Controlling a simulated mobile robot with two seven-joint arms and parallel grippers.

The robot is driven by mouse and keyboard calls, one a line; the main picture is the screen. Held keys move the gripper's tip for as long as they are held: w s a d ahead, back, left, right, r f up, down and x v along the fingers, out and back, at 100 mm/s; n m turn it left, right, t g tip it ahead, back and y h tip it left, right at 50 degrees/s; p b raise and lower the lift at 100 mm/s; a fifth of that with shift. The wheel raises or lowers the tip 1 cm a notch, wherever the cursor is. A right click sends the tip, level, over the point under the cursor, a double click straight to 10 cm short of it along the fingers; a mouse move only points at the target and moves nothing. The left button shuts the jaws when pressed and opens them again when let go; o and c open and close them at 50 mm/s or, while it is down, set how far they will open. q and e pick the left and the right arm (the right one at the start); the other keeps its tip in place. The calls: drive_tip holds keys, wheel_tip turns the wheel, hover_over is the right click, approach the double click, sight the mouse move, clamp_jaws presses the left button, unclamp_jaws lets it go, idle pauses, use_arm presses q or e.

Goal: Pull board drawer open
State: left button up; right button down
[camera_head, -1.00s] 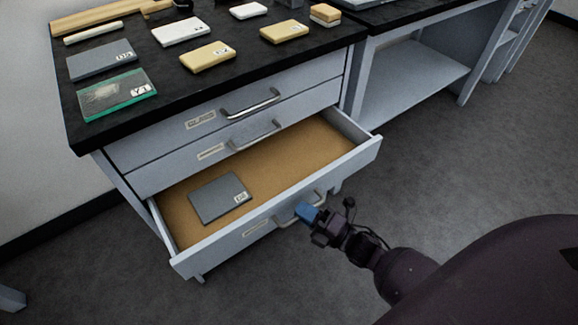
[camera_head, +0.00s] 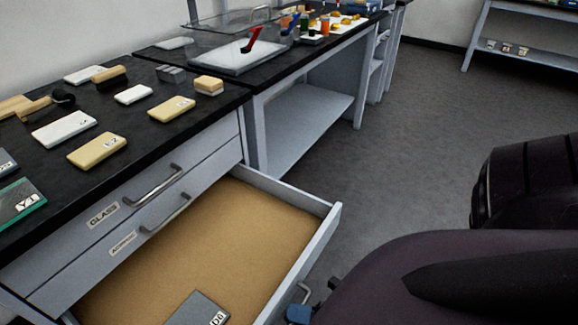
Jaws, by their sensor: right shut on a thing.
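The lowest visible drawer (camera_head: 190,255) stands pulled out from the grey cabinet, showing a tan bottom. A dark grey board (camera_head: 196,311) with a white label lies in it, cut off by the bottom edge. The drawer's front panel (camera_head: 318,232) faces right, and part of its metal handle (camera_head: 304,292) shows. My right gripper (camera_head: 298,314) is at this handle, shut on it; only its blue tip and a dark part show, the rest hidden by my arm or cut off. My left gripper is not in view.
Two closed drawers with handles (camera_head: 153,187) sit above, the upper labelled GLASS. The black worktop (camera_head: 150,125) carries labelled cream, white and grey blocks. A second bench (camera_head: 300,125) with a glass-shielded tray stands behind. Grey floor (camera_head: 420,130) is free to the right.

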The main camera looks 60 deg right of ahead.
drive_tip(key=c, duration=1.2)
unclamp_jaws()
drive_tip(key=v, duration=1.1)
